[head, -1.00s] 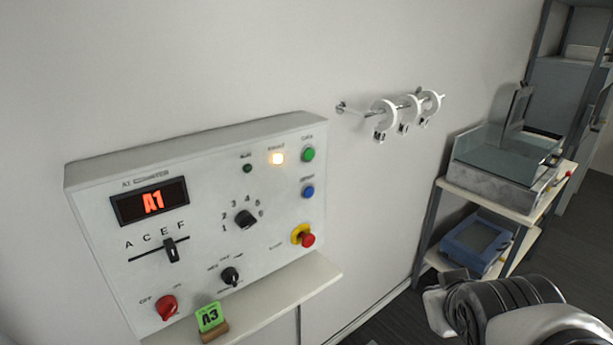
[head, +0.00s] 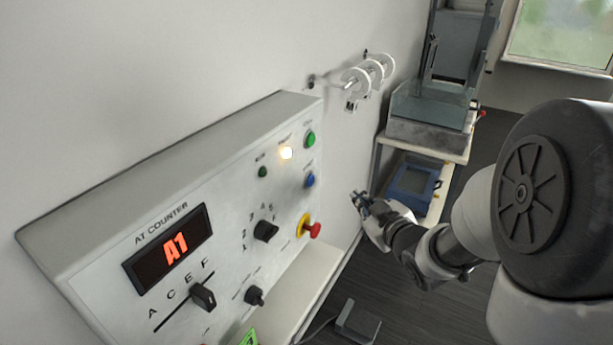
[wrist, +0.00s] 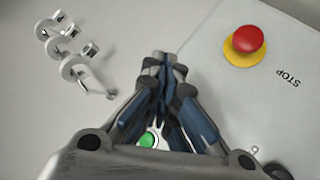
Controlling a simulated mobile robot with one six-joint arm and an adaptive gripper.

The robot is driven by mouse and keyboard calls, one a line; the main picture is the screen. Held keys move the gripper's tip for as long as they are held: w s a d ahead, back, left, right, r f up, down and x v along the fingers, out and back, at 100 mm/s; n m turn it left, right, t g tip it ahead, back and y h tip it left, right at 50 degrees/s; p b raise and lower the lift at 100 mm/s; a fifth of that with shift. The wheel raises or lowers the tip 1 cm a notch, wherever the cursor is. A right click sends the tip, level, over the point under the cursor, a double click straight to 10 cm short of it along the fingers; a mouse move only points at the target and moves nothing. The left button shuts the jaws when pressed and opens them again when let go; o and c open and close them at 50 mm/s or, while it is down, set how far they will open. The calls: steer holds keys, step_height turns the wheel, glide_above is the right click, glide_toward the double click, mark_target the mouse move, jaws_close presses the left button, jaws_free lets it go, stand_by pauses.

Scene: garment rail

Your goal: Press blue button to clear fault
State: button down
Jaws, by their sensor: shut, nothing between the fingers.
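The blue button (head: 310,180) is on the right side of the white control panel (head: 110,229), below the green button (head: 310,139). The fault lamp (head: 286,153) near the top glows yellow-white. My gripper (head: 358,198) is to the right of the panel's edge in the head view, apart from the blue button in the picture. In the wrist view my gripper (wrist: 164,62) is shut and empty. The green button (wrist: 147,139) shows between its fingers; I cannot make out the blue button there.
A red stop button on a yellow base (head: 311,228) protrudes below the blue button; it also shows in the wrist view (wrist: 245,45). A wall rail with white rings (head: 365,78) is behind. A shelf with trays (head: 440,150) stands beyond my arm.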

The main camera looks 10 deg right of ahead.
mark_target(310, 180)
steer(key=shift+d, duration=0.1)
steer(key=w+a+b, duration=0.1)
steer(key=w+a, duration=0.4)
steer(key=a, duration=0.2)
steer(key=shift+a, duration=0.15)
steer(key=shift+w+a+b, duration=0.1)
steer(key=shift+w+b, duration=0.05)
steer(key=shift+b, duration=0.2)
stand_by(1.3)
steer(key=shift+w+a, duration=0.15)
steer(key=shift+a, duration=0.1)
steer(key=shift+w+a+b, duration=0.3)
steer(key=shift+a+b, duration=0.05)
steer(key=shift+b, duration=0.15)
stand_by(0.8)
steer(key=shift+d, duration=0.1)
steer(key=shift+s+d, duration=0.55)
steer(key=shift+d, duration=0.05)
